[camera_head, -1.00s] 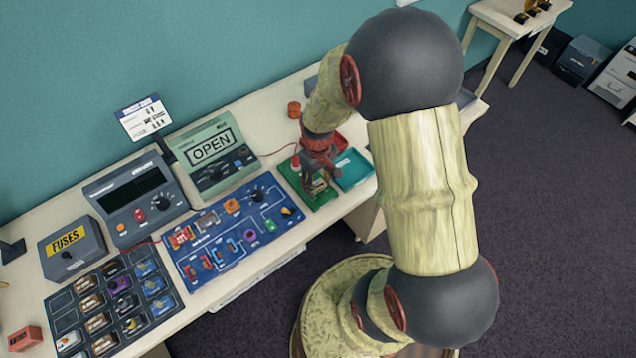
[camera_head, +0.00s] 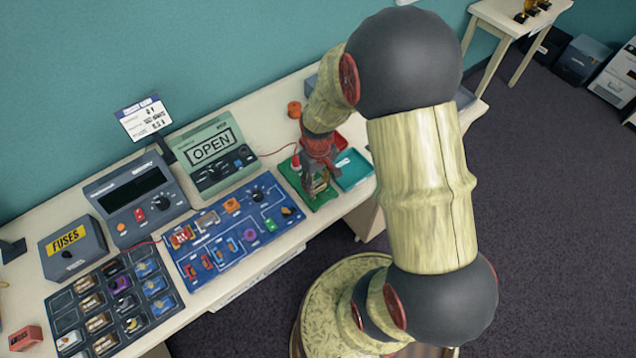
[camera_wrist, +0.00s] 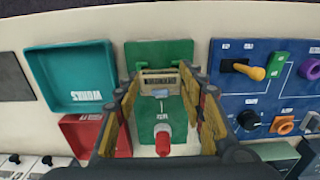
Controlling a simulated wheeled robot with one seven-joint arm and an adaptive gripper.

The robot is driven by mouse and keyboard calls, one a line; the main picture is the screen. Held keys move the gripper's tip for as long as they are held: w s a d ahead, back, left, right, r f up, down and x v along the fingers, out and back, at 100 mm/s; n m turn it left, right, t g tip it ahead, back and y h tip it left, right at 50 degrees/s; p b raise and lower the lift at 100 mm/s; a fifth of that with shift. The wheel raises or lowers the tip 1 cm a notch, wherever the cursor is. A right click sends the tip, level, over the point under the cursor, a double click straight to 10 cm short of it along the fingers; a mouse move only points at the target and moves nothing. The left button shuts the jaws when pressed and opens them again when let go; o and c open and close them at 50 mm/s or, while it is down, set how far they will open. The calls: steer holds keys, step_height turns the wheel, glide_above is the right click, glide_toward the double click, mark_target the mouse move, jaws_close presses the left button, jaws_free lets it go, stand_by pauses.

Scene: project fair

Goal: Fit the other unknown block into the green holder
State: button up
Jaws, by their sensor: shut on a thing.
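The green holder (camera_head: 322,203) is a flat green board near the right end of the long table; its far edge (camera_wrist: 176,49) and middle also show in the wrist view. My gripper (camera_head: 318,180) is directly over it, pointing down. In the wrist view my gripper (camera_wrist: 160,88) has a finger on each side of a small pale block (camera_wrist: 160,76) with dark markings and is shut on it. The block is at the board's middle; whether it is fully seated I cannot tell. A red-and-white knob-like part (camera_wrist: 163,143) stands on the board, nearer the wrist camera.
A teal tray (camera_wrist: 45,72) and a red tray (camera_wrist: 77,129) lie beside the board. The blue circuit panel (camera_head: 215,262) is on its other side. The meter reading OPEN (camera_head: 212,150) stands behind. A dark tray of several blocks (camera_head: 66,320) is at the left.

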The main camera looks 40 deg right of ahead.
steer(key=shift+f+b, duration=0.4)
steer(key=shift+f, duration=0.2)
stand_by(0.5)
steer(key=o, duration=1.1)
steer(key=o, duration=0.4)
steer(key=shift+o, duration=1.1)
steer(key=shift+r, duration=0.15)
steer(key=shift+r+p, duration=3)
steer(key=shift+r, duration=0.9)
